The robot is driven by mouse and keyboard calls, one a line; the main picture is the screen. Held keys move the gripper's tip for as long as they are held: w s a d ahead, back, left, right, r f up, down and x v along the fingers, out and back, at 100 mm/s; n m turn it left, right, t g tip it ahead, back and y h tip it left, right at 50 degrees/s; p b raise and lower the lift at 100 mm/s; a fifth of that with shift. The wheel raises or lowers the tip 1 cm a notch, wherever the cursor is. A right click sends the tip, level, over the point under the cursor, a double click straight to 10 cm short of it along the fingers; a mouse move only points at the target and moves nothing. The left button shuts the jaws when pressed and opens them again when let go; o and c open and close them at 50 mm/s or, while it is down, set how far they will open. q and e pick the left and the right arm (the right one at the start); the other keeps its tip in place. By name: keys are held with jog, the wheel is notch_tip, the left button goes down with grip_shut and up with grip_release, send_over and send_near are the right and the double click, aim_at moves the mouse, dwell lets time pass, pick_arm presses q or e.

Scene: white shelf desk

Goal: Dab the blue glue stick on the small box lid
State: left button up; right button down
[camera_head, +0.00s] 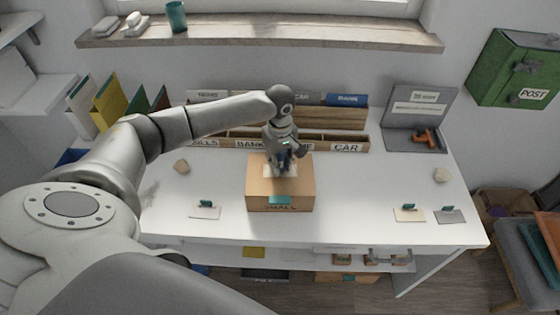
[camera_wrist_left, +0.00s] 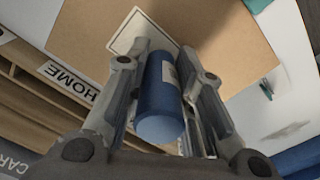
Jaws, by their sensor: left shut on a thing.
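My left gripper (camera_head: 283,166) is over the small cardboard box (camera_head: 265,200) in the middle of the white desk. In the left wrist view my left gripper (camera_wrist_left: 165,70) is shut on the blue glue stick (camera_wrist_left: 160,115), one finger on each side. The far end of the stick points at the box's top (camera_wrist_left: 225,35), by a pale label patch (camera_wrist_left: 135,30) with a dark outline. I cannot tell whether the stick touches the top. In the head view the gripper mostly hides the stick. My right gripper is not in view.
A wooden sorter (camera_head: 346,148) with labelled slots stands behind the box. A grey tray (camera_head: 405,135) with an orange tool is at the back right. Cards with teal clips lie at the front left (camera_head: 204,211) and front right (camera_head: 410,213). The desk beside the box is mostly clear.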

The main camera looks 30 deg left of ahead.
pick_arm(q)
jog(key=shift+s+f+p, duration=0.15)
jog(key=shift+f+p, duration=0.05)
jog(key=shift+p, duration=0.25)
dwell(1.6)
notch_tip(320, 180, up, 2)
jog(key=p, duration=0.2)
jog(key=shift+r+p, duration=0.1)
jog(key=shift+p, duration=0.25)
notch_tip(320, 180, up, 5)
jog(key=p, duration=0.6)
jog(key=shift+r, duration=0.1)
dwell(0.3)
